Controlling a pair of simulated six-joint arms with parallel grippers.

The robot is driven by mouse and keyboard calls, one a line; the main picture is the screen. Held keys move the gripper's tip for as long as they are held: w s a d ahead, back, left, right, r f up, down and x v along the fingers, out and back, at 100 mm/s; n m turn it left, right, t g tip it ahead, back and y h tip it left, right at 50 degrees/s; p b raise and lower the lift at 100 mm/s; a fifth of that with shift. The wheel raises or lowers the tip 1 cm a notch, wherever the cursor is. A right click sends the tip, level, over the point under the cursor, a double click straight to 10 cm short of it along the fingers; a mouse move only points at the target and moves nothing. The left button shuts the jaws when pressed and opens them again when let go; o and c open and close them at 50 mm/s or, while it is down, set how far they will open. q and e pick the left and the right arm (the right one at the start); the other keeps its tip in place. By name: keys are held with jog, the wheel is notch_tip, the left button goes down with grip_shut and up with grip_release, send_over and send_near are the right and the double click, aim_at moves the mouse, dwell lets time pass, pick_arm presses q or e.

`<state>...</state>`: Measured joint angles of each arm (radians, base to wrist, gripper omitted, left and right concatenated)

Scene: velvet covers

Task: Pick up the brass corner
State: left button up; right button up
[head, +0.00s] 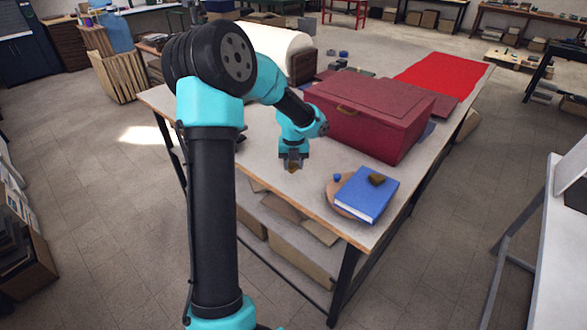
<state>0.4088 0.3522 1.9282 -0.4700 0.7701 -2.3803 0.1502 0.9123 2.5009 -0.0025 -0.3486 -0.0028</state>
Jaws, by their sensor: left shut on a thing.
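My left gripper (293,161) points down over the near left part of the table. It is shut on a small brass-coloured piece (292,168), which looks like a brass corner and shows just below the fingertips. I cannot tell whether the piece touches the tabletop. A second small, dark brass-brown piece (376,179) lies on a blue book (366,198) to the right of the gripper. My right gripper is not in view.
The blue book lies partly over a round tan board (338,198) with a small blue ball (337,177) on it. A large dark red box (370,118) stands behind. Red cloth (443,75) covers the far table end. Bare tabletop (262,150) surrounds my gripper.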

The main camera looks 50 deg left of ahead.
pick_arm(q)
jog(key=s+d+r, duration=0.1)
jog(key=s+d, duration=0.9)
jog(key=d, duration=0.1)
jog(key=shift+s+d+r, duration=0.15)
jog(key=shift+s+d, duration=0.05)
jog(key=shift+d, duration=0.2)
